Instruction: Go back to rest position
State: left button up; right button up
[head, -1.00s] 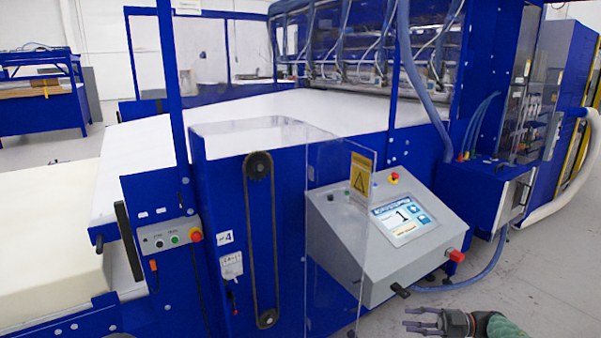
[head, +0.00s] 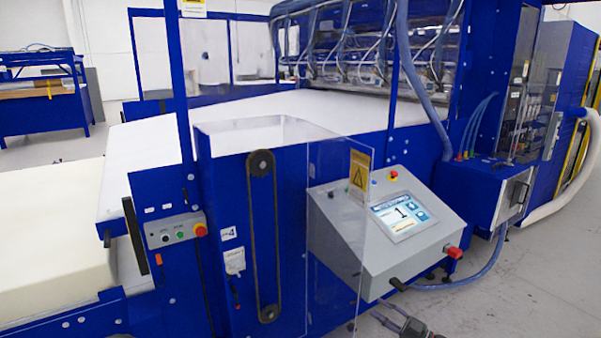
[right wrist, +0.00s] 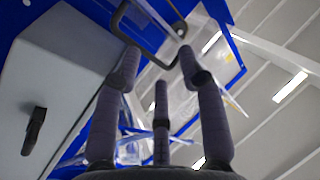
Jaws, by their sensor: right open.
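My right gripper (head: 392,322) shows at the bottom edge of the head view, below the control console (head: 385,235). It is empty, and most of it is cut off by the frame. In the right wrist view its fingers (right wrist: 160,80) are spread apart with nothing between them. The grey console body (right wrist: 50,90) with a black handle (right wrist: 35,130) is at the left of that view, apart from the fingers. My left gripper is not in the head view.
A blue machine with a white conveyor (head: 290,112) fills the middle. A cream foam block (head: 50,240) lies at left. Grey floor (head: 530,270) is free at the right.

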aim_at(355, 325)
jog(key=a+f+m+t+h, duration=0.1)
jog(key=f+m+h, duration=0.1)
jog(key=f, duration=0.1)
jog(key=a+f+m+t+h, duration=0.1)
jog(key=a+f+m+h, duration=0.1)
jog(key=f, duration=0.1)
jog(key=a+f+m+h, duration=0.1)
jog(key=f+m+h, duration=0.1)
jog(key=f+m, duration=0.1)
jog(key=shift+a+t+h, duration=0.25)
jog(key=shift+t+h, duration=0.05)
jog(key=shift+t, duration=0.1)
jog(key=s+a+f+m+g+h, duration=0.2)
jog(key=s+a+f+g+h, duration=0.15)
jog(key=s+f, duration=0.65)
jog(key=s+a+f+m+g+h, duration=0.2)
jog(key=s+a+f+g, duration=0.25)
jog(key=s+f, duration=0.65)
jog(key=s+a+r+g, duration=0.1)
jog(key=s+g, duration=0.5)
jog(key=s, duration=1.4)
jog(key=shift+s+a+r, duration=0.2)
jog(key=shift+s+a, duration=0.05)
jog(key=shift+a, duration=0.4)
jog(key=shift+w+d+h, duration=0.1)
jog(key=shift+h, duration=0.15)
